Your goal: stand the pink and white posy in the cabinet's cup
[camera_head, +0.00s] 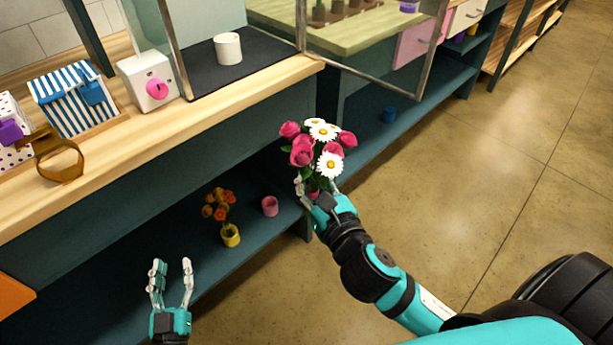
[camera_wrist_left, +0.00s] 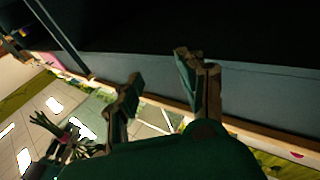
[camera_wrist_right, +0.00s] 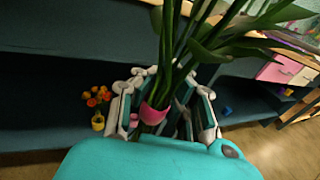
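The pink and white posy (camera_head: 318,145), with pink blooms, white daisies and green leaves, is upright in my right gripper (camera_head: 317,190). In the right wrist view the fingers close around its stems (camera_wrist_right: 178,50) at a pink band (camera_wrist_right: 152,114). The white cup (camera_head: 228,50) stands on a dark mat inside the glass-sided cabinet (camera_head: 205,88) on the counter. The posy is apart from the cup, to its right and in front of the counter. My left gripper (camera_head: 171,285) is open and empty, low before the lower shelf; its spread fingers show in the left wrist view (camera_wrist_left: 165,85).
A glass door (camera_head: 372,72) stands open on the cabinet's right. A white box with a pink knob (camera_head: 150,82), a striped box (camera_head: 75,100) and an amber ring-shaped object (camera_head: 58,155) line the counter. An orange posy in a yellow pot (camera_head: 231,236) and a pink cup (camera_head: 270,206) stand below.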

